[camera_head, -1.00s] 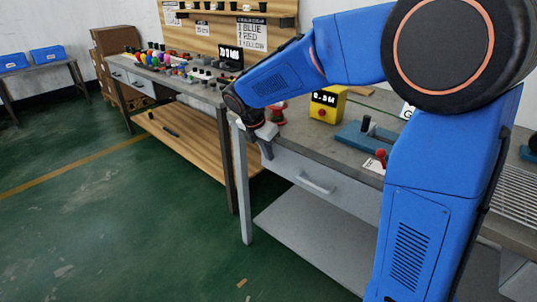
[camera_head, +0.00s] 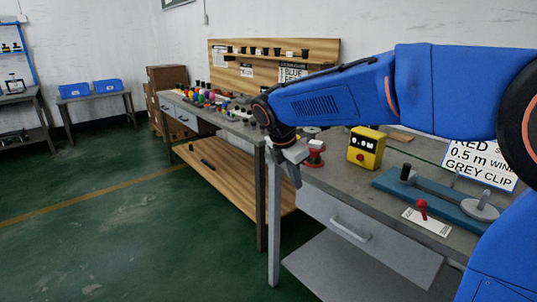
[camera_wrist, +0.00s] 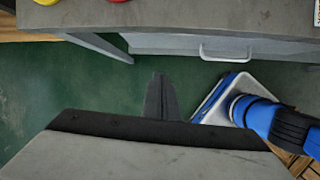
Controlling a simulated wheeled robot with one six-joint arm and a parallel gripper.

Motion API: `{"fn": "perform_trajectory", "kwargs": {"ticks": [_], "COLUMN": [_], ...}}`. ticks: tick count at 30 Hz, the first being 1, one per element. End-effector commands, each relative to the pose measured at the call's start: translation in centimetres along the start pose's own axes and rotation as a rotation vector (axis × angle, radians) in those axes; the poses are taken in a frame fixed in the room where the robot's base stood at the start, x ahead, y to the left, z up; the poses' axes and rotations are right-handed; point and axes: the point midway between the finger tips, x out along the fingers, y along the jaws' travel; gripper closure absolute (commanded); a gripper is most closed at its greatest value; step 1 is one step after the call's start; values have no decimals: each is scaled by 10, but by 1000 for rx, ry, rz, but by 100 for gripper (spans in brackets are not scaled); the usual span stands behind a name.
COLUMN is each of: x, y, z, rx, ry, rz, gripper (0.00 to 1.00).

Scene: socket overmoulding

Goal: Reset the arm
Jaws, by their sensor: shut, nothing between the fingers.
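My gripper (camera_head: 296,176) hangs at the end of my blue arm, pointing down beside the front left corner of the grey workbench (camera_head: 330,182). It is shut and holds nothing. In the wrist view my gripper (camera_wrist: 162,98) shows as dark closed fingers over the green floor, apart from the bench edge. My own blue base and arm parts show at the right of that view.
A drawer handle (camera_head: 350,229) juts from the front. A second bench (camera_head: 190,108) with many small parts stands behind. Open green floor lies left.

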Motion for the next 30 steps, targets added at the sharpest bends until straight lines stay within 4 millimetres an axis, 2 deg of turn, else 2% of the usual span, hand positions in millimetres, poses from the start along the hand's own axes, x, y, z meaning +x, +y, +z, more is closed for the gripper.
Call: {"fn": "perform_trajectory", "kwargs": {"ticks": [6,13,22,30], "x": [-4,-2,9,27], "y": [-69,-141,-228,-295], "z": [21,29,20,-3], "rx": [354,754,1277,1742], "ry": [57,126,224,322], "rz": [26,45,54,48], "gripper": [100,100,100,100]}}
